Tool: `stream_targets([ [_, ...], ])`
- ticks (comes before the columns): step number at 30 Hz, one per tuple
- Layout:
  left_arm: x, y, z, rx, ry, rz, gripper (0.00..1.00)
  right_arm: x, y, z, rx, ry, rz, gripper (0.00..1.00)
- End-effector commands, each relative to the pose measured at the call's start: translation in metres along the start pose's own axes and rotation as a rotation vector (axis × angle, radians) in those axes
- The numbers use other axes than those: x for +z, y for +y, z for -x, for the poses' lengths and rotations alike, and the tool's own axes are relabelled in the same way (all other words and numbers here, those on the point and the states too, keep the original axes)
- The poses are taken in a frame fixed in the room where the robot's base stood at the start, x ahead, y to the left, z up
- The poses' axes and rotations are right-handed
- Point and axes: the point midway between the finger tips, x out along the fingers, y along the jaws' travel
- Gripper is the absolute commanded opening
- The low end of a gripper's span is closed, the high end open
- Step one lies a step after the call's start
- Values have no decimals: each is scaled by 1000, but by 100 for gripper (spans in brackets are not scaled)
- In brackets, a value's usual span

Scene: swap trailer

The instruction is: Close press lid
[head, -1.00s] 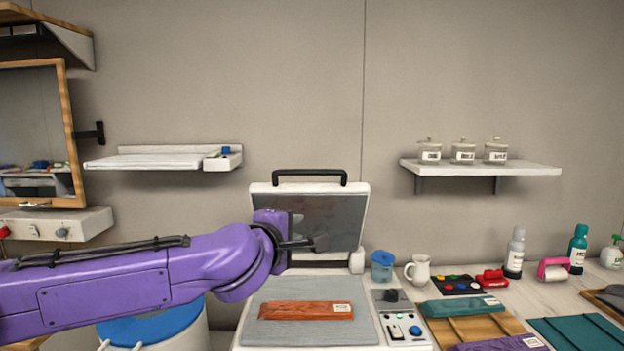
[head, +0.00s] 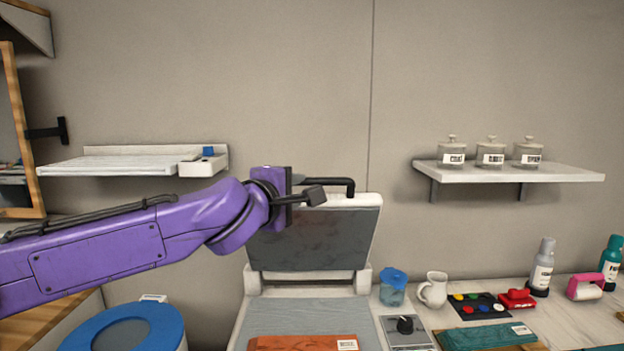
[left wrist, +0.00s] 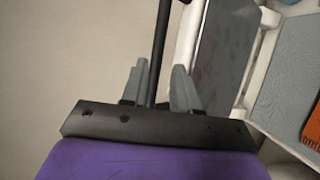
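The press stands with its lid (head: 320,240) raised, its dark plate facing forward. A black bar handle (head: 350,187) sits along the lid's top edge. My left gripper (head: 314,195) is at the handle's left part and hides some of it. In the left wrist view the two grey fingers (left wrist: 160,75) are apart, with the black handle (left wrist: 161,40) passing between them; gaps show on both sides. The grey lower pad (head: 305,316) bears a red-orange folded cloth (head: 300,343). My right gripper is not in view.
A blue-rimmed bin (head: 80,345) stands at the lower left. Wall shelves (head: 515,172) hang on both sides. The space before the lid is clear.

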Motion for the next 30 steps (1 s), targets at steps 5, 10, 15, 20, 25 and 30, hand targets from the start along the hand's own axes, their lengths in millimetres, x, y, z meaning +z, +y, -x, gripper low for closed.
stream_targets([
  [5,-2,3,-40,-4,5,2,29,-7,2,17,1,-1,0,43],
  [10,-1,3,-73,-2,3,1,29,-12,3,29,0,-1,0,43],
  [15,-1,2,-89,0,2,2,29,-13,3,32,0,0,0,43],
  [20,0,0,-91,0,-1,0,29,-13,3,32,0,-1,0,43],
  [25,0,0,-91,0,0,0,3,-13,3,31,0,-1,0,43],
  [30,0,0,-90,0,1,0,0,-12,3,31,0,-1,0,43],
])
